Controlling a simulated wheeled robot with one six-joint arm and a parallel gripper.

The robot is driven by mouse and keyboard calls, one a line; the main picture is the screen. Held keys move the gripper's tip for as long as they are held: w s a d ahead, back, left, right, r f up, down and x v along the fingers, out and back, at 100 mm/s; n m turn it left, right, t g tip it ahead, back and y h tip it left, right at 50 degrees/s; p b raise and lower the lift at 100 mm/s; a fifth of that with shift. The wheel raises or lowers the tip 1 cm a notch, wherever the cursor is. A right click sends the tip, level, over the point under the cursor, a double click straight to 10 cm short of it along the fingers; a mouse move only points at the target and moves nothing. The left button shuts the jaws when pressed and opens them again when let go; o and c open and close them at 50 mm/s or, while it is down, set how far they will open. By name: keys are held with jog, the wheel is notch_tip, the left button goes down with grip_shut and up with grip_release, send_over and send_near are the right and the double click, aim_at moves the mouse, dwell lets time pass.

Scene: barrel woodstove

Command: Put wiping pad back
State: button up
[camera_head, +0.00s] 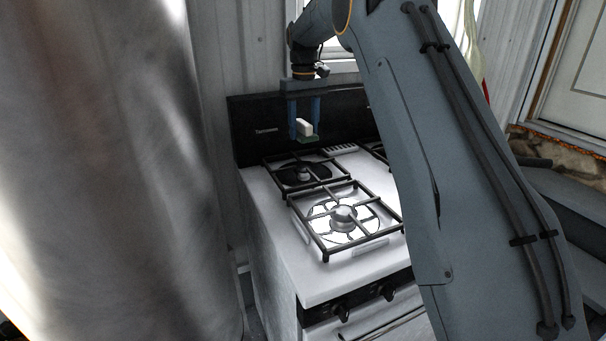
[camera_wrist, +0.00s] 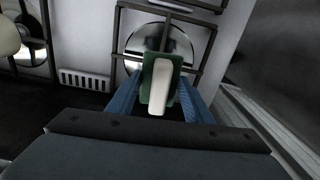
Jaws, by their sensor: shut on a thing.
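The wiping pad (camera_head: 304,127) has a white handle on a green base. It hangs above the back left burner of the stove in the head view. My gripper (camera_head: 304,134) points down with its blue fingers on either side of the pad, shut on it. In the wrist view the pad's white handle (camera_wrist: 160,88) lies between the two fingers (camera_wrist: 159,104), with the green base below it. The pad looks clear of the grate, but the exact gap is hard to tell.
The white stove (camera_head: 290,258) has black grates (camera_head: 345,222) over its burners and a dark backguard (camera_head: 245,135) behind. A grey metal barrel-like surface (camera_head: 110,170) fills the left. A windowed wall stands behind. My arm hides the stove's right side.

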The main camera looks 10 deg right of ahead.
aim_at(304, 122)
jog(key=shift+w+r, duration=0.2)
jog(key=shift+m, duration=0.4)
jog(key=shift+f+p, duration=1.2)
jog(key=shift+f, duration=3.55)
jog(key=shift+f, duration=0.1)
jog(key=o, duration=1)
jog(key=shift+d, duration=0.1)
notch_tip(304, 122, up, 12)
jog(key=b, duration=0.3)
